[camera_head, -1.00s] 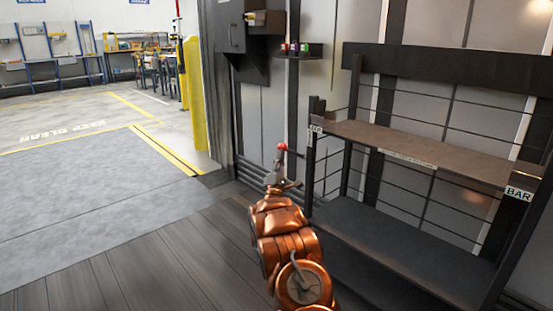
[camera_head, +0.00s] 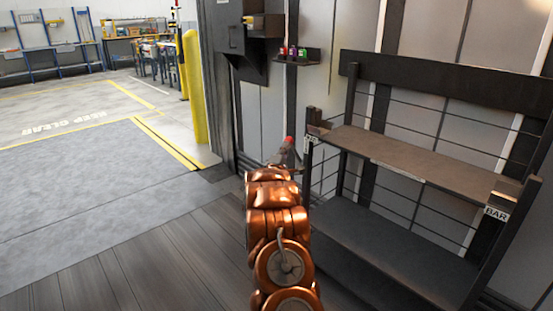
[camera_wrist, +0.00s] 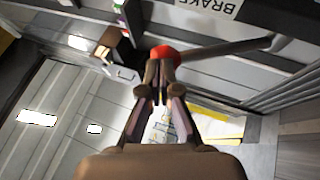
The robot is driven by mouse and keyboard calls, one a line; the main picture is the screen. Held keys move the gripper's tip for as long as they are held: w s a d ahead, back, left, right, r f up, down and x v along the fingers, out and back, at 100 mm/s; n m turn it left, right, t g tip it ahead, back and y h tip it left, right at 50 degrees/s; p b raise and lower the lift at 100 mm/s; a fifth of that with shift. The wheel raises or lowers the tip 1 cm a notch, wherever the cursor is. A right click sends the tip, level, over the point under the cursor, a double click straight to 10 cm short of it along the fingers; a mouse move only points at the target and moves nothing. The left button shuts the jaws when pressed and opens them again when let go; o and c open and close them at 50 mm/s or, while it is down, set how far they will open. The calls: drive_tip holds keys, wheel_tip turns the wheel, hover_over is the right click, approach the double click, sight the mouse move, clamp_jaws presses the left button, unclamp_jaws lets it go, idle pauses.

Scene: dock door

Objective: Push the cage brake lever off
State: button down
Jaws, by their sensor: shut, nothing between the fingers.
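The cage (camera_head: 425,165) is a dark rack with shelves and thin bars, on the right of the head view. Its brake lever ends in a red ball knob (camera_head: 289,139) beside the cage's left post. In the wrist view the red knob (camera_wrist: 165,54) is just beyond my fingertips, and the dark lever rod (camera_wrist: 225,47) runs from it to the right. My gripper (camera_wrist: 160,62) is shut and empty, its tips at the knob and partly covering it; whether they touch I cannot tell. In the head view my gripper (camera_head: 286,160) is small and partly hidden by my arm.
An upside-down BRAKE label (camera_wrist: 207,5) is at the wrist view's top. A small wall shelf (camera_head: 297,61) holds coloured bottles. A yellow post (camera_head: 194,90) stands by the dock opening. The floor on the left (camera_head: 75,185) is clear.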

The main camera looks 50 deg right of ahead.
drive_tip(key=d+r+p, duration=0.1)
drive_tip(key=p, duration=0.1)
drive_tip(key=d+r+m+g+y+p, duration=0.1)
drive_tip(key=r+p, duration=0.1)
drive_tip(key=p, duration=0.1)
drive_tip(key=shift+s+d, duration=0.1)
drive_tip(key=shift+d, duration=0.05)
drive_tip(key=d+m+y+p, duration=0.1)
drive_tip(key=d+p, duration=0.1)
drive_tip(key=p, duration=0.2)
drive_tip(key=d+r+g+y+p, duration=0.1)
drive_tip(key=p, duration=0.2)
drive_tip(key=shift+s+d+m+y+p, duration=0.2)
drive_tip(key=shift+d+m+y+p, duration=0.15)
drive_tip(key=shift+m+y+p, duration=0.05)
drive_tip(key=shift+f, duration=0.1)
drive_tip(key=p, duration=0.3)
approach(290, 139)
drive_tip(key=shift+s+a+r, duration=0.25)
drive_tip(key=shift+s+r, duration=0.4)
drive_tip(key=shift+r, duration=0.1)
drive_tip(key=shift+s+a+r, duration=0.2)
drive_tip(key=shift+s+r, duration=0.4)
drive_tip(key=shift+r, duration=0.2)
